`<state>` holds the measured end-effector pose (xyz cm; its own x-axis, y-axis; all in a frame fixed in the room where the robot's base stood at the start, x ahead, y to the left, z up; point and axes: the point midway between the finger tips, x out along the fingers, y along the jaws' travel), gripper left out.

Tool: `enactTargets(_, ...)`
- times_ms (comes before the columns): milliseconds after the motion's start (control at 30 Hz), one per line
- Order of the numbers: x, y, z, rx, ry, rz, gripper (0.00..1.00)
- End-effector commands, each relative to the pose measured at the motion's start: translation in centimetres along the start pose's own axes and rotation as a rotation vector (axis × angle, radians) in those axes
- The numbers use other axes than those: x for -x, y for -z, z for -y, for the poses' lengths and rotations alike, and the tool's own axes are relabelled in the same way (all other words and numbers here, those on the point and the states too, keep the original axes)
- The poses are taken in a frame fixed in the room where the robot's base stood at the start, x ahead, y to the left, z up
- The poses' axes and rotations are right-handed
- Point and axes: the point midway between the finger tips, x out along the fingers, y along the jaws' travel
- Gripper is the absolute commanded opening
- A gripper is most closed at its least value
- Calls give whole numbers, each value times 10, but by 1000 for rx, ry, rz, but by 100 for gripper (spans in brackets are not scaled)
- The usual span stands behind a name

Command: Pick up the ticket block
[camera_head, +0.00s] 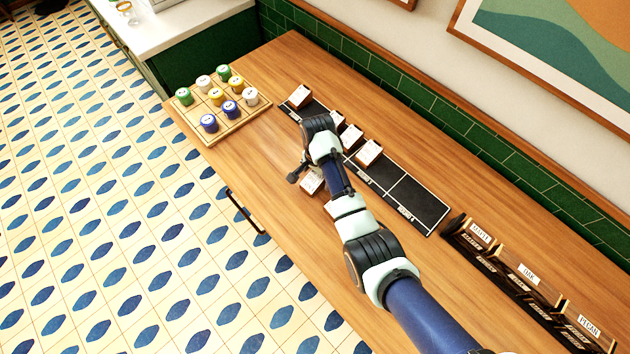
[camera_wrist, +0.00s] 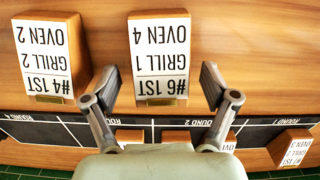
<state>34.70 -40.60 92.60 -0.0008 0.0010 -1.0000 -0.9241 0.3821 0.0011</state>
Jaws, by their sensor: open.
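Several wooden ticket blocks with white printed faces are in view. One block, reading "#6 1ST GRILL 1 OVEN 4" (camera_wrist: 160,60), stands on the wood centred in the wrist view, its text upside down; in the head view it appears as a block (camera_head: 312,182) beside my gripper. My gripper (camera_wrist: 160,84) is open and empty, with one finger on each side of this block's lower part. I cannot tell whether either finger touches it. A second block, "#4 1ST GRILL 2 OVEN 2" (camera_wrist: 45,55), stands left of the left finger; my arm mostly hides it in the head view.
A black strip marked with rounds (camera_head: 415,201) runs along the counter (camera_head: 270,190), with several more blocks on it, one (camera_head: 300,95) at its far end. A wooden board (camera_head: 213,133) holds coloured canisters. A labelled wooden rack (camera_head: 530,283) stands lower right.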

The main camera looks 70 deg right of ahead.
Motion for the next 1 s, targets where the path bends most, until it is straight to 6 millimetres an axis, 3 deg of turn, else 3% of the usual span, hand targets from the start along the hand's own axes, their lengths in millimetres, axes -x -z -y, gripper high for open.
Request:
enactTargets(267, -5, 0, 0, 1, 1, -1, 84)
enactTargets(667, -5, 0, 0, 1, 1, 0, 18)
enactTargets(1000, 3, 0, 0, 1, 2, -1, 17)
